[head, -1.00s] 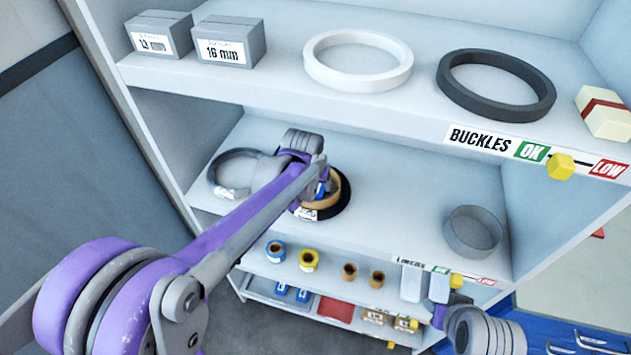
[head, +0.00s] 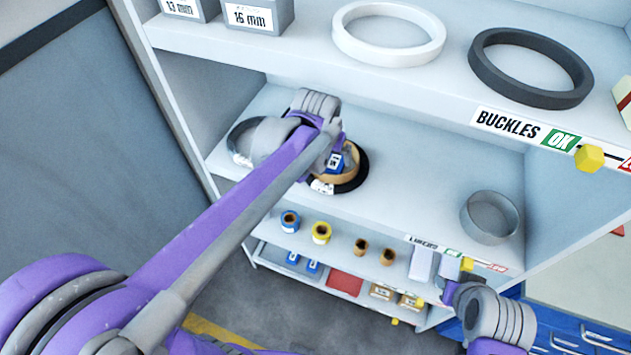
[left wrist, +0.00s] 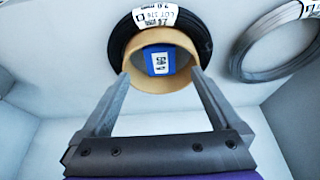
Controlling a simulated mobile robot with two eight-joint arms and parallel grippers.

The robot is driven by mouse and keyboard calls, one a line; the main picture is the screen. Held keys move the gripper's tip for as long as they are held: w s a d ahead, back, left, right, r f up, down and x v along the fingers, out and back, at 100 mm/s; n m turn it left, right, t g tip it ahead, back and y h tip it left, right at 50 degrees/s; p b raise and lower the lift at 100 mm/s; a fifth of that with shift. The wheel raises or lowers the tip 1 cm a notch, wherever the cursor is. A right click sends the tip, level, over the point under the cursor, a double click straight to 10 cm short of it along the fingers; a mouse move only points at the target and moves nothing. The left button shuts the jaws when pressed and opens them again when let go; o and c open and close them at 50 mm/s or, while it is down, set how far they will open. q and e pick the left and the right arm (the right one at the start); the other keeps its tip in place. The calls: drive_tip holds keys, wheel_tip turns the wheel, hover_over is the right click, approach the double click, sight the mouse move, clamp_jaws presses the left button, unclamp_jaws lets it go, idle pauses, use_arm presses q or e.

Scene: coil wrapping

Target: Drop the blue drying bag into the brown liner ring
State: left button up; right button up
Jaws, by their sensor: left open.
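The blue drying bag (head: 336,161) has a white label. In the left wrist view the bag (left wrist: 160,62) shows inside the opening of the brown liner ring (left wrist: 134,74). The ring also shows in the head view (head: 351,174), with a black coil (head: 357,182) around it on the middle shelf. My left gripper (left wrist: 161,73) is open, one finger at each side of the ring's near edge, with the bag between and beyond them. In the head view my left gripper (head: 331,150) partly covers bag and ring. My right arm shows at lower right; its jaws are unclear.
A grey wire coil (left wrist: 278,42) lies beside the black one. A grey ring (head: 490,218) stands at the right of the middle shelf. The upper shelf (head: 300,75) overhangs, with a white ring (head: 388,34) and a dark ring (head: 530,68). The shelf between is bare.

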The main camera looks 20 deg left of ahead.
use_arm(q)
drive_tip(key=s+a+f, duration=0.1)
drive_tip(key=s+f, duration=0.2)
drive_tip(key=s, duration=0.7)
drive_tip(key=s+a+f+t, duration=0.1)
drive_tip(key=s+f, duration=0.2)
drive_tip(key=s, duration=0.7)
drive_tip(key=shift+s+a+f+b, duration=0.2)
drive_tip(key=shift+a+f+b, duration=0.15)
drive_tip(key=shift+b, duration=0.05)
